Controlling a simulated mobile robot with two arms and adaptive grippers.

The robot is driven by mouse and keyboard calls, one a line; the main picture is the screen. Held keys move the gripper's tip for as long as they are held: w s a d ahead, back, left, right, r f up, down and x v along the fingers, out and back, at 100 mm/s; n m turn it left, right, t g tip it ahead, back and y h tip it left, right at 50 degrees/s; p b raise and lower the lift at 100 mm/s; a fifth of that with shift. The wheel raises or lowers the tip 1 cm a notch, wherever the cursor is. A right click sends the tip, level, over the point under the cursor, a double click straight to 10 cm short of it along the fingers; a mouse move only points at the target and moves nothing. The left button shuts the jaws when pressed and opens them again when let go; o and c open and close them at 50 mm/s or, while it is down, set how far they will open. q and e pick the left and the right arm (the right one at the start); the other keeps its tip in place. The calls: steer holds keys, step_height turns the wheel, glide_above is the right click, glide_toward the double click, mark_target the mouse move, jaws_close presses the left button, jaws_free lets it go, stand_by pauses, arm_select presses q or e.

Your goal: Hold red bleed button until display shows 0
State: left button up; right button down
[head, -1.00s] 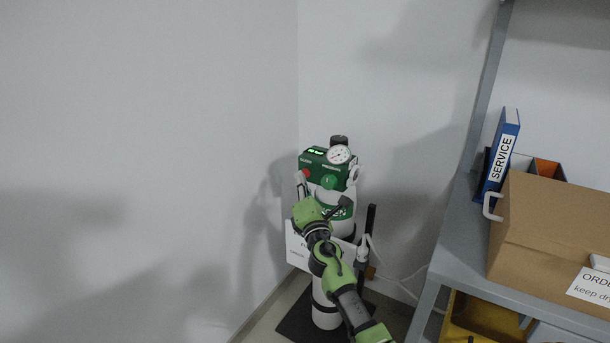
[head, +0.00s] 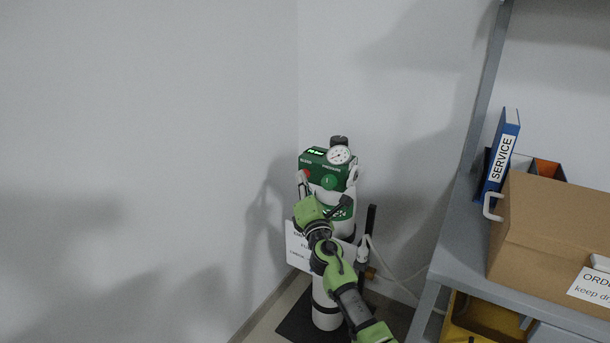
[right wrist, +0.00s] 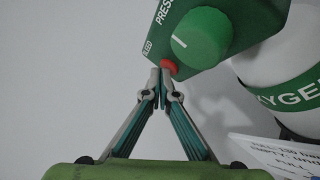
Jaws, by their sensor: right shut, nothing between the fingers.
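The red bleed button (head: 305,174) is on the lower left of the green regulator box (head: 338,171), on top of a white oxygen cylinder (head: 347,227). In the right wrist view the red button (right wrist: 169,67) shows just beyond the closed fingertips of my right gripper (right wrist: 161,82). The tips appear to touch it or nearly touch it; I cannot tell if it is pressed in. The display (head: 316,152) is lit green, too small to read. In the head view my right gripper (head: 303,184) reaches up to the box. My left gripper is out of view.
A round gauge (head: 339,155) and green knob (head: 328,182) sit close beside the button. A white sign (head: 298,249) hangs in front of the cylinder. At right, a grey shelf (head: 452,238) holds a cardboard box (head: 545,225) and a blue binder (head: 502,155). Walls close in the corner.

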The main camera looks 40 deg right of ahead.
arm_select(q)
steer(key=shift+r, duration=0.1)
arm_select(e)
steer(key=shift+d, duration=0.1)
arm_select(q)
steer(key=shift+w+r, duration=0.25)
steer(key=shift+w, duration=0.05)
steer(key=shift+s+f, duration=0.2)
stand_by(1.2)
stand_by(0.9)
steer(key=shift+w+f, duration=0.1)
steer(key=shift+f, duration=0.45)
arm_select(e)
steer(key=shift+s+a, duration=0.25)
steer(key=shift+a, duration=0.45)
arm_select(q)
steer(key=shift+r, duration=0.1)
